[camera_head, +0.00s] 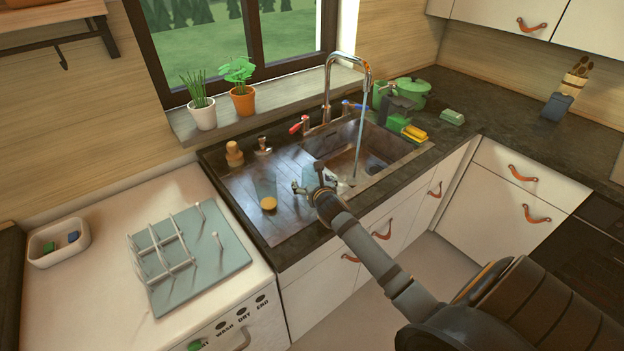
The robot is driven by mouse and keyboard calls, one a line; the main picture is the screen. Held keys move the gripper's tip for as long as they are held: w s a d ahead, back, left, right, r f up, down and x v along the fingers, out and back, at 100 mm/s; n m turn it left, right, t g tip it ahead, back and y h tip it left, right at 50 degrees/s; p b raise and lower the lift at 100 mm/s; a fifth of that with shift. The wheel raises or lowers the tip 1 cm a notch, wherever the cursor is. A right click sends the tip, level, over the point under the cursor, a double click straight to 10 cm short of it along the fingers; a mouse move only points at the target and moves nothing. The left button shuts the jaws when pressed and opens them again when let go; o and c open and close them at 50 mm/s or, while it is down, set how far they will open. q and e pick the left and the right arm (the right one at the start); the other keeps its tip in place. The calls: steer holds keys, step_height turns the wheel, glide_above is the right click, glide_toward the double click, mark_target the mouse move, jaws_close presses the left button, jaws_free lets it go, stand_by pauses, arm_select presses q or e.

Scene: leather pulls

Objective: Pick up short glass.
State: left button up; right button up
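A clear glass (266,188) stands on the metal drainboard left of the sink bowl, with a round yellow patch at its base. It is see-through, so its rim and exact height are hard to make out. My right gripper (309,178) is over the drainboard, just right of the glass and apart from it. Its fingers look spread, with nothing clearly seen between them. My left gripper is not in view.
The sink bowl (362,150) lies right of the gripper, under a tap (331,85) with running water. A wooden-topped item (234,153) stands behind the glass. A dish rack (168,262) is at left. Green pots (412,92) and sponges (414,133) sit at right.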

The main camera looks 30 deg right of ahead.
steer(key=c, duration=1.4)
steer(key=shift+o, duration=0.2)
steer(key=shift+r, duration=0.55)
steer(key=r, duration=0.1)
steer(key=s+r, duration=0.1)
steer(key=r, duration=0.1)
steer(key=shift+d+r, duration=0.1)
steer(key=shift+r, duration=0.1)
steer(key=s+d+r+p, duration=0.1)
steer(key=s+r+p, duration=0.7)
steer(key=s, duration=0.5)
steer(key=shift+r, duration=0.25)
